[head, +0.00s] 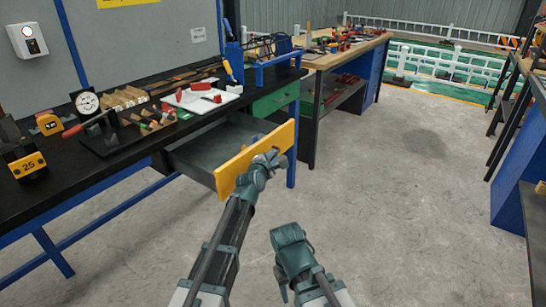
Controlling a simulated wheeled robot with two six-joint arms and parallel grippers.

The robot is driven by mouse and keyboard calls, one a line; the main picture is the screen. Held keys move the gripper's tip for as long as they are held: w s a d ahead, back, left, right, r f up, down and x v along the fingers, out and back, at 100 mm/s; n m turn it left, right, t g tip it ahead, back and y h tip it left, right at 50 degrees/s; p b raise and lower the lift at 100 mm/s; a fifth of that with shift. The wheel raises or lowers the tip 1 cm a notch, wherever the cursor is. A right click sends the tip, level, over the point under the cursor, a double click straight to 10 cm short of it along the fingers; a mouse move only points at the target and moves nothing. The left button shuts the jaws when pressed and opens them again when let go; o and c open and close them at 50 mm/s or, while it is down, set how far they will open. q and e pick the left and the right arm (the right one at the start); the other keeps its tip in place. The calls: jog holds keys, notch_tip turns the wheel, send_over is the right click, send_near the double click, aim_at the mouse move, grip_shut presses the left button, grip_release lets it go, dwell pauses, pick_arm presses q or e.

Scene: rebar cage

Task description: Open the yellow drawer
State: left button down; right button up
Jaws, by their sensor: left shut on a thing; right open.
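The yellow drawer (228,178) is under the black workbench at the left. It stands pulled out, with its dark interior (207,152) open to view from above. My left gripper (272,158) is at the right part of the yellow front, shut on the drawer's handle, which the gripper hides. My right gripper (283,290) is low in the picture, apart from the drawer and empty. Its fingers point down and are only partly visible.
The black workbench (75,178) holds a tray, a dial gauge and several tools. A green drawer (275,101) is beyond the yellow one. A blue bench leg (292,150) stands close by the yellow front. The concrete floor (420,220) to the right is clear.

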pick_arm(q)
jog(key=c, duration=0.9)
grip_release()
jog(key=shift+s+a, duration=0.1)
jog(key=p+v, duration=0.3)
jog(key=v, duration=1)
jog(key=shift+s+a+r, duration=0.1)
jog(key=shift+s, duration=0.15)
